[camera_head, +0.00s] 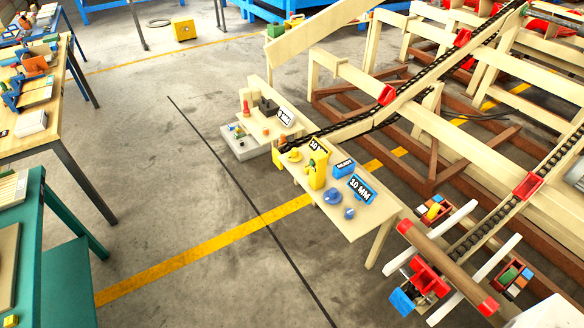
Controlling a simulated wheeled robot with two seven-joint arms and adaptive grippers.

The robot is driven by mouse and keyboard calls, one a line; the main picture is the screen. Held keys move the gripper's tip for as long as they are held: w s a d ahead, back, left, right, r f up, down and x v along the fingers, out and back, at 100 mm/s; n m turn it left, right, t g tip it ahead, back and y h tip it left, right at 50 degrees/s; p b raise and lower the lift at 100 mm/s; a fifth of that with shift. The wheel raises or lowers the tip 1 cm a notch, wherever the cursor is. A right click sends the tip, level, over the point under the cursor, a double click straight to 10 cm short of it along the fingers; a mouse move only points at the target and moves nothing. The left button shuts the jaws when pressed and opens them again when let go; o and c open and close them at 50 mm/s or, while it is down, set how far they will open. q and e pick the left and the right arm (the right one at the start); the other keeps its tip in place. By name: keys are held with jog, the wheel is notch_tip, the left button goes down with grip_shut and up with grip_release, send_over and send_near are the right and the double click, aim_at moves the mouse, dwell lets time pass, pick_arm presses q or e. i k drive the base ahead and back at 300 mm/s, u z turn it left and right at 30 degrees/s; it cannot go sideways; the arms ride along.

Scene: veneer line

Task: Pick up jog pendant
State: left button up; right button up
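A yellow upright block with small red and green parts (317,175), which looks like the jog pendant, stands on a small pale wooden table (365,222) right of the middle. It is small in the picture, so its buttons are not clear. Nothing is touching it from my side. Neither of my grippers shows in the head view.
On the same table are a dark "10 MM" sign (361,188), a blue sign (343,168) and blue round parts (333,196). A conveyor frame with a black chain (465,60) stands behind and right. Open grey floor (190,190) lies to the left. A teal bench (60,235) is at far left.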

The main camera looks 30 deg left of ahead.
aim_at(316, 181)
jog(key=u, duration=0.65)
jog(key=i, duration=0.6)
jog(key=u, duration=0.55)
jog(key=i, duration=0.7)
jog(key=z, duration=0.2)
